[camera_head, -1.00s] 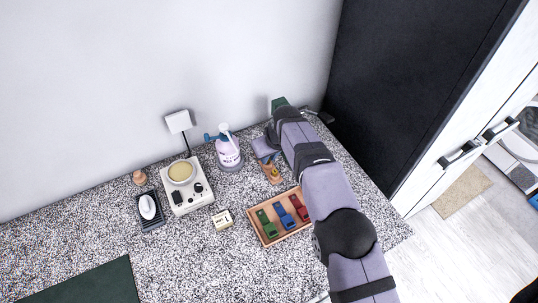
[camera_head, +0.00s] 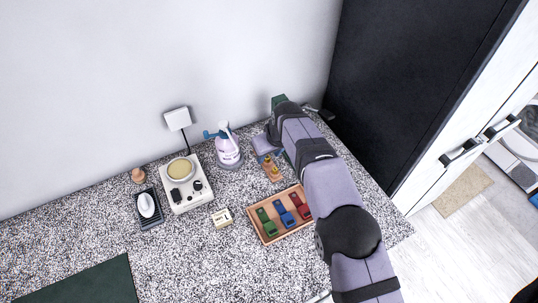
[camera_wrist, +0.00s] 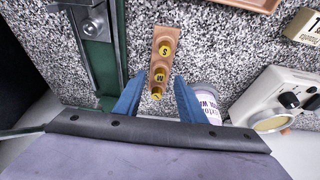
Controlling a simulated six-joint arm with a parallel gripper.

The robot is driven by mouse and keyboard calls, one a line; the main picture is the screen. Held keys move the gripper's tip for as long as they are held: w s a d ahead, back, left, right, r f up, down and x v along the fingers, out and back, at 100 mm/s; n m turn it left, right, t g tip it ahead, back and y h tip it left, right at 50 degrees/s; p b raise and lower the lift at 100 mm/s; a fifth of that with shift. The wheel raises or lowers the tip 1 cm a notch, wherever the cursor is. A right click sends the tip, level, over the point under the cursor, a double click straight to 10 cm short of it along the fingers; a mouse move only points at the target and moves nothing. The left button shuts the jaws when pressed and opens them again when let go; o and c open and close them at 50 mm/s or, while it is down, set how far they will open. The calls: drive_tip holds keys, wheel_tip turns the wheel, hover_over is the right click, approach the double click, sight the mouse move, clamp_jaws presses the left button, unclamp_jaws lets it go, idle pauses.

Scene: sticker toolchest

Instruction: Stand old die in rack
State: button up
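A narrow copper-brown rack (camera_wrist: 167,33) lies on the speckled counter in the wrist view; it also shows in the head view (camera_head: 272,173), beside my arm. Round yellow-topped dies sit along it: one marked S (camera_wrist: 165,48), a middle one (camera_wrist: 160,75) and one at the near end (camera_wrist: 157,93), whose mark is hard to read. Which is the old die I cannot tell. My gripper (camera_wrist: 159,80) is open, its two blue fingers on either side of the rack's near end, with visible gaps to the dies. The dies' lower parts are hidden.
A green press-like frame with a steel block (camera_wrist: 95,25) stands close left in the wrist view. A spray bottle (camera_head: 228,148) is behind the rack. A wooden tray (camera_head: 262,232) with green, blue and red tools, a small box (camera_head: 222,218) and a cream device (camera_head: 187,197) stand nearby.

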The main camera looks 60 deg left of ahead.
drive_tip(key=b+v, duration=0.2)
drive_tip(key=v, duration=0.4)
drive_tip(key=shift+w+d+r, duration=0.1)
drive_tip(key=shift+r, duration=0.05)
idle(0.6)
